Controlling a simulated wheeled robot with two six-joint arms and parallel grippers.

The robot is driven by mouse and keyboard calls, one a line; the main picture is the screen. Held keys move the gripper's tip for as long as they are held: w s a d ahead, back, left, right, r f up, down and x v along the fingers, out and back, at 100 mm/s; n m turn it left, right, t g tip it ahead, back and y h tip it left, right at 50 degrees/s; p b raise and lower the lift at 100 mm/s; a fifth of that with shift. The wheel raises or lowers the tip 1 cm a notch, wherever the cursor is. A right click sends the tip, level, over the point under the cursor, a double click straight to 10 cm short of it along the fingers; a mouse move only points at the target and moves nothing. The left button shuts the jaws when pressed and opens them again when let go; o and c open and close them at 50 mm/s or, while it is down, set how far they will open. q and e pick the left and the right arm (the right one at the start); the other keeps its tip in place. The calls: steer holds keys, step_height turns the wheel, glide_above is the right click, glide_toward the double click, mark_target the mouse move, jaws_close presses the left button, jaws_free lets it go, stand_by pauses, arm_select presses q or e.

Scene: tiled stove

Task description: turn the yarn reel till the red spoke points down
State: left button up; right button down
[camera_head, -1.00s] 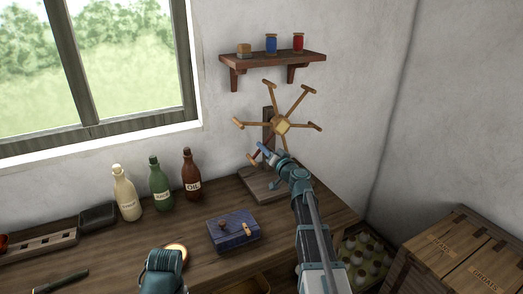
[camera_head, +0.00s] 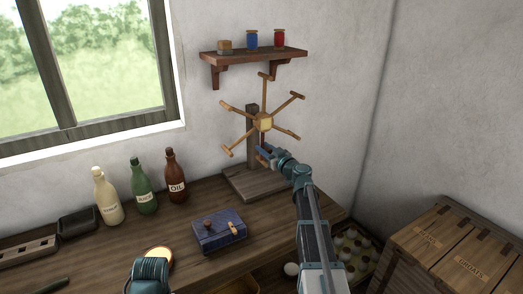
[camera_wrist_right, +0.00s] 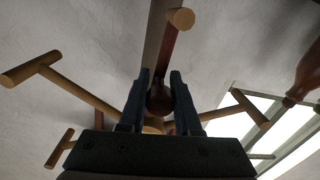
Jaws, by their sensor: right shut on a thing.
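The wooden yarn reel (camera_head: 264,122) stands on a post with a flat base (camera_head: 255,185) at the bench's back right. Its tan spokes fan out around the hub, each with a crossbar. The red spoke (camera_wrist_right: 168,50) points down, or very nearly, in the head view, partly hidden by my right gripper. My right gripper (camera_head: 264,153) is below the hub. In the right wrist view its fingers (camera_wrist_right: 158,95) are shut around a dark red knob on the red spoke. My left arm shows at the bottom edge, but its gripper is out of view.
A wall shelf (camera_head: 255,56) with small jars hangs above the reel. Several bottles (camera_head: 142,188) stand left on the bench, with a blue box (camera_head: 218,231) in front. Wooden crates (camera_head: 440,250) stand at right. Bench is clear between box and reel base.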

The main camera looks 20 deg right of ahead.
steer(key=shift+d, duration=0.2)
stand_by(0.4)
steer(key=c, duration=0.6)
jaws_free()
steer(key=s, duration=0.4)
steer(key=s+d, duration=0.1)
steer(key=s, duration=0.8)
steer(key=shift+s+d, duration=0.3)
steer(key=shift+s, duration=0.05)
steer(key=shift+r, duration=0.1)
